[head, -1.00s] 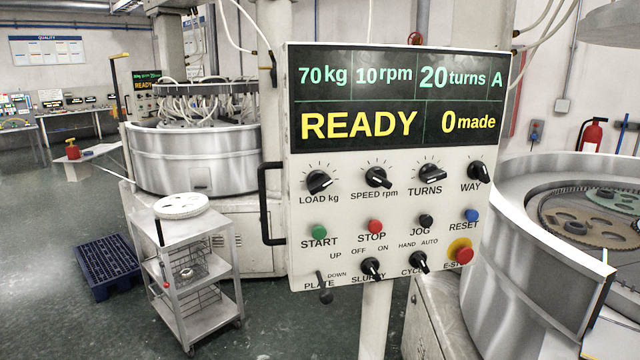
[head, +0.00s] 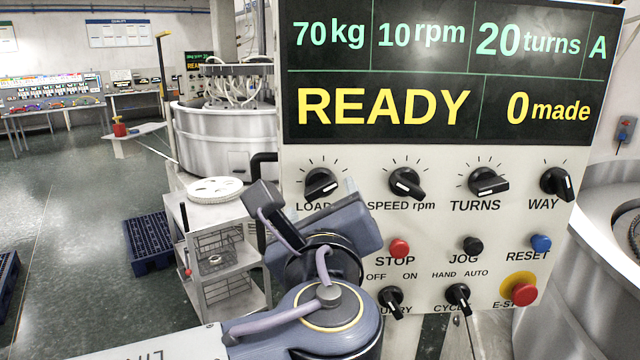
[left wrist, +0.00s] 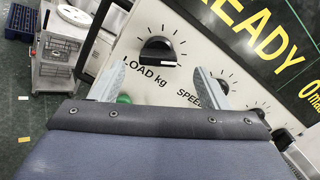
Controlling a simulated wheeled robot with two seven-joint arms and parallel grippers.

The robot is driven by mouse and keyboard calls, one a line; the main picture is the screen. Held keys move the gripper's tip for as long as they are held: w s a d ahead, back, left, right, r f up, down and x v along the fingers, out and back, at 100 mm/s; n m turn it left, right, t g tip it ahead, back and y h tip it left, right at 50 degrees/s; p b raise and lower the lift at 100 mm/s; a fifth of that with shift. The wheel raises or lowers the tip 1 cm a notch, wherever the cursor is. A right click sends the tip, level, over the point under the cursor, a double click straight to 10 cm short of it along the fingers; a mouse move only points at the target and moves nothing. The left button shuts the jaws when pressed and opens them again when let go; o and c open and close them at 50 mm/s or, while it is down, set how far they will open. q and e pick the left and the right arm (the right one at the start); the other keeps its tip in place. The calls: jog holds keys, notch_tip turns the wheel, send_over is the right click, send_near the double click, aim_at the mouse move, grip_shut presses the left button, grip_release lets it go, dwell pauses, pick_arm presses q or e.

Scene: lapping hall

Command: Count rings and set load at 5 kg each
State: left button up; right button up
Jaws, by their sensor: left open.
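The control panel (head: 430,245) fills the right of the head view. Its display (head: 440,75) reads 70 kg, 10 rpm, 20 turns, A, READY and 0 made. The black LOAD kg knob (head: 321,182) is at the panel's upper left; it also shows in the left wrist view (left wrist: 157,50). My left gripper (left wrist: 165,82) is open, with one finger on each side below the LOAD knob, apart from it. In the head view my left arm hides the START button and part of the LOAD label. Rings on the lapping machine (head: 632,225) at the right edge are barely visible. My right gripper is out of view.
A grey trolley (head: 225,240) with a white disc (head: 215,189) on top stands left of the panel. A black handle (head: 262,170) runs down the panel's left edge. Blue pallets (head: 150,240) lie on the floor further left.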

aim_at(319, 189)
pick_arm(q)
jog(key=w+p, duration=0.1)
jog(key=w, duration=0.5)
jog(key=shift+w+a+p, duration=0.15)
jog(key=shift+w+p, duration=0.15)
jog(key=shift+w, duration=0.1)
